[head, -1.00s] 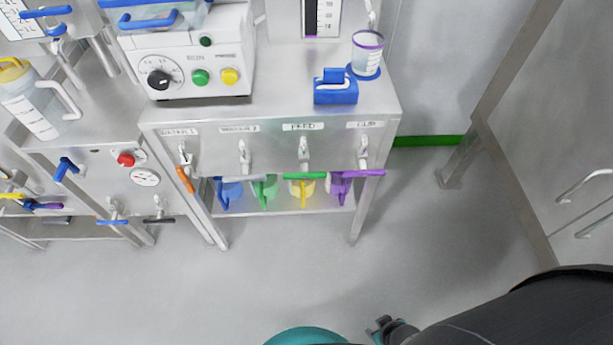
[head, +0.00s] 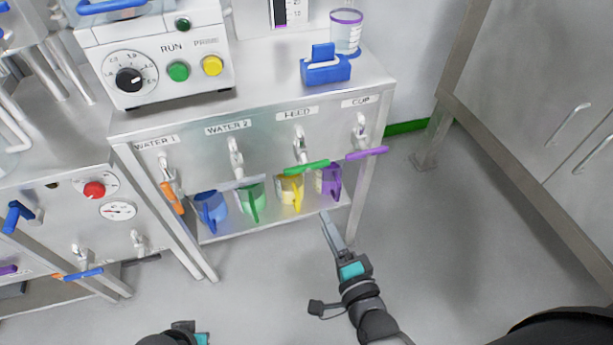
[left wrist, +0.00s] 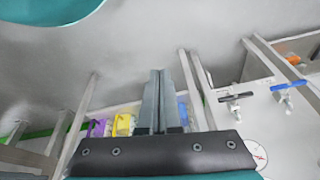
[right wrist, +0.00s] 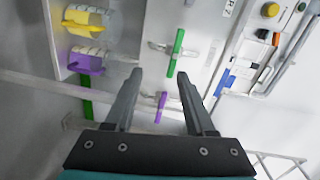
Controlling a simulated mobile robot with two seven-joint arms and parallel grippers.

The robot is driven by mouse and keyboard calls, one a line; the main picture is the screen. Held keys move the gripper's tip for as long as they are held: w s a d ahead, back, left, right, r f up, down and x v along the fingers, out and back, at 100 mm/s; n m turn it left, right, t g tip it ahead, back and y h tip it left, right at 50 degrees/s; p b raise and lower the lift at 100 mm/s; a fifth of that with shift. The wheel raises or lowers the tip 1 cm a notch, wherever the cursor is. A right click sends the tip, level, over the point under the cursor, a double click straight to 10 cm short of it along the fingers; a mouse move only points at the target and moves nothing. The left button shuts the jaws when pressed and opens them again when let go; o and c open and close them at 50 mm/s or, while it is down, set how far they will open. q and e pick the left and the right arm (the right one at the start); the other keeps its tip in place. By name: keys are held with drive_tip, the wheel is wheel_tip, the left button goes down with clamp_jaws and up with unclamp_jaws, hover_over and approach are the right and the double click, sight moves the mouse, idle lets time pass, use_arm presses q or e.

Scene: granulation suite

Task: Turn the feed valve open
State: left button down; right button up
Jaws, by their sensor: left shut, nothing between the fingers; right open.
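The feed valve (head: 299,143) is a silver tap under the FEED label on the bench front. Its green lever handle (head: 306,167) lies crosswise, with the yellow jug (head: 290,190) below and behind it. The green handle also shows in the right wrist view (right wrist: 175,52), beyond the fingertips. My right gripper (head: 325,214) is open and empty, below and in front of the bench, apart from the green handle. Its fingers (right wrist: 157,74) frame the purple handle (right wrist: 161,107) in view, without visible contact. My left gripper (left wrist: 160,75) is shut and empty; only its wrist part shows at the head view's bottom edge.
Water 2's grey lever (head: 236,183) and Water 1's orange lever (head: 172,198) are left. Blue and green jugs stand on the low shelf (head: 270,222). Floor in front is clear.

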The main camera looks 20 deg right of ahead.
wheel_tip(320, 180, up, 2)
drive_tip(key=m, duration=0.2)
drive_tip(key=b, duration=0.4)
approach(308, 169)
drive_tip(key=shift+t+h, duration=0.3)
drive_tip(key=shift+t, duration=0.1)
drive_tip(key=w, duration=0.3)
drive_tip(key=w+f, duration=0.1)
drive_tip(key=w, duration=0.1)
drive_tip(key=shift+w+a, duration=0.25)
drive_tip(key=shift+w, duration=0.1)
drive_tip(key=w+b, duration=0.1)
drive_tip(key=w, duration=0.2)
drive_tip(key=shift+w, duration=0.2)
use_arm(q)
drive_tip(key=w+d+r+t+h, duration=0.1)
drive_tip(key=w+d+r+t, duration=0.2)
drive_tip(key=r, duration=0.5)
drive_tip(key=shift+w+r+t+h, duration=0.2)
drive_tip(key=shift+w+t+h, duration=0.1)
drive_tip(key=shift+w+t, duration=0.15)
use_arm(e)
drive_tip(key=shift+w, duration=0.8)
use_arm(q)
drive_tip(key=shift+d, duration=0.1)
use_arm(e)
clamp_jaws()
